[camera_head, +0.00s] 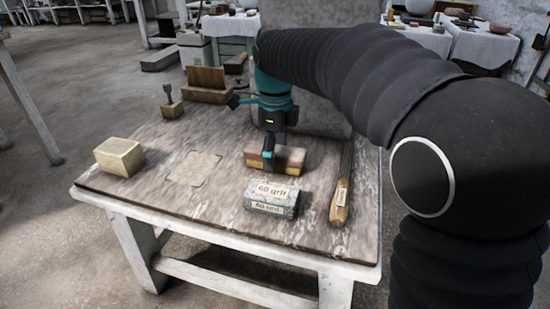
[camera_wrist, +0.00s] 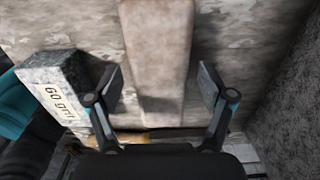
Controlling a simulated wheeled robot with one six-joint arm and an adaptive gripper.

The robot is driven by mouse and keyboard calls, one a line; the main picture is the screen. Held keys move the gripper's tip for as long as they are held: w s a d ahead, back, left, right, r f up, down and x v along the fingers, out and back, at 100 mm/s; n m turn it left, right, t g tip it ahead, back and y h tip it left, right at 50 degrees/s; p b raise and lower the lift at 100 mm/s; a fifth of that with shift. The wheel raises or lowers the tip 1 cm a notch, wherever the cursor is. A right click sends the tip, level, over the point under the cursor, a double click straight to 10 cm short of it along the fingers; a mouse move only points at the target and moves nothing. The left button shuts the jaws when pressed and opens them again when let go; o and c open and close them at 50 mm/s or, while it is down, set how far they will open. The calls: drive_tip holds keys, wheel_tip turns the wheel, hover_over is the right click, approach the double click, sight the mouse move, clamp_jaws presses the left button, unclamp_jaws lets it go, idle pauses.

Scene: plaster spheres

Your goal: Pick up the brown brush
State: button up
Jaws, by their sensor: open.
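The brown brush (camera_head: 291,158), a flat block with a tan-brown top and a yellowish and dark lower side, lies on the worn table (camera_head: 215,215). My gripper (camera_head: 268,152) is at the brush from above, and one finger hides part of its near side. In the wrist view the brush (camera_wrist: 156,55) runs lengthwise between the two spread fingers of my gripper (camera_wrist: 161,88). A gap shows on each side, so the fingers are apart from it and hold nothing. The far side of the brush is hidden in the head view.
A grey "60 grit" block (camera_head: 271,198) lies in front of the brush. A wooden-handled tool (camera_head: 341,195) lies to the right. A yellowish block (camera_head: 119,157) sits at the left edge. A wooden stand (camera_head: 206,84) is at the back.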

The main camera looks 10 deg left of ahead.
drive_tip(key=c, duration=1.3)
drive_tip(key=shift+r, duration=0.2)
drive_tip(key=shift+r, duration=0.3)
wheel_tip(320, 180, up, 4)
drive_tip(key=shift+f+p, duration=0.2)
drive_tip(key=shift+p, duration=0.5)
drive_tip(key=shift+s+d+r+p, duration=0.1)
drive_tip(key=shift+s+d+r, duration=1)
drive_tip(key=shift+d, duration=0.5)
drive_tip(key=shift+s+d+r+p, duration=0.1)
drive_tip(key=shift+s+d+r, duration=1)
drive_tip(key=shift+d, duration=0.55)
drive_tip(key=shift+s+d+r+p, duration=0.1)
drive_tip(key=shift+s+d+r, duration=1)
drive_tip(key=shift+d, duration=0.5)
drive_tip(key=o, duration=0.3)
drive_tip(key=shift+c, duration=0.6)
